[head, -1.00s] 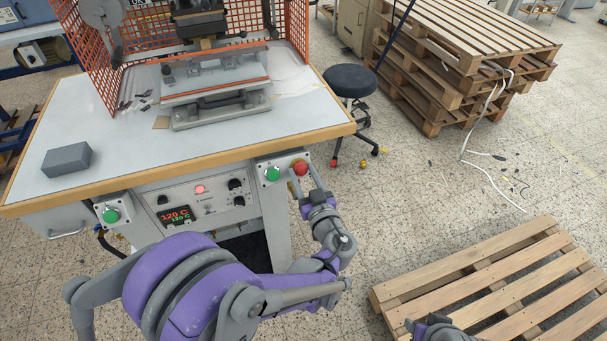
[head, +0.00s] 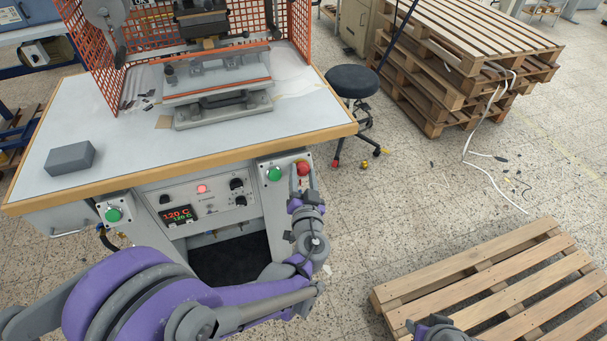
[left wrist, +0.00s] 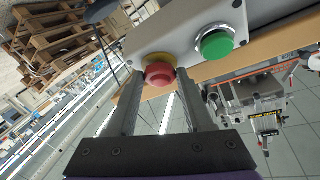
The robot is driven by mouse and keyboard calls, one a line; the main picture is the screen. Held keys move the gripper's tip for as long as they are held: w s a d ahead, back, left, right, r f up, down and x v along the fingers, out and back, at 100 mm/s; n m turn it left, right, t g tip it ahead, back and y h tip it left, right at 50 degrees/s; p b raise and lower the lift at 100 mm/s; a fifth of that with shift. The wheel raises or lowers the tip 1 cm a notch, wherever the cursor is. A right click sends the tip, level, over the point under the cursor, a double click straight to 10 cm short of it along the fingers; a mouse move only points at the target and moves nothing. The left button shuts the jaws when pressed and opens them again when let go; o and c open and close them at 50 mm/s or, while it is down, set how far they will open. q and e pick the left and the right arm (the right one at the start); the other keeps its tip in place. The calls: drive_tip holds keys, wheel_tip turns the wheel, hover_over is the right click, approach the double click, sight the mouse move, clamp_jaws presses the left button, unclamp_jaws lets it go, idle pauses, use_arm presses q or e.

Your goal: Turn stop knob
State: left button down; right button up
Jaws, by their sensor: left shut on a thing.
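The stop knob is a red mushroom button (head: 303,168) on the right end of the table's front panel. In the left wrist view the red knob (left wrist: 160,73) sits on a yellow ring on a grey box. My left gripper (head: 304,180) is at the knob from the front. In the left wrist view its fingers (left wrist: 158,80) lie on both sides of the knob and are shut on it. My right gripper (head: 437,325) shows only partly at the bottom edge, and its fingers cannot be made out.
A green button (head: 274,174) is just left of the knob, and another green button (head: 113,214) is at the panel's left end. The control panel (head: 205,203) has a lit display. A stool (head: 353,82) and a wooden pallet (head: 490,285) stand to the right.

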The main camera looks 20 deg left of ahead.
idle(0.5)
use_arm(q)
drive_tip(key=shift+c, duration=1.5)
unclamp_jaws()
drive_tip(key=v, duration=1)
drive_tip(key=shift+s, duration=0.4)
drive_tip(key=shift+d, duration=0.1)
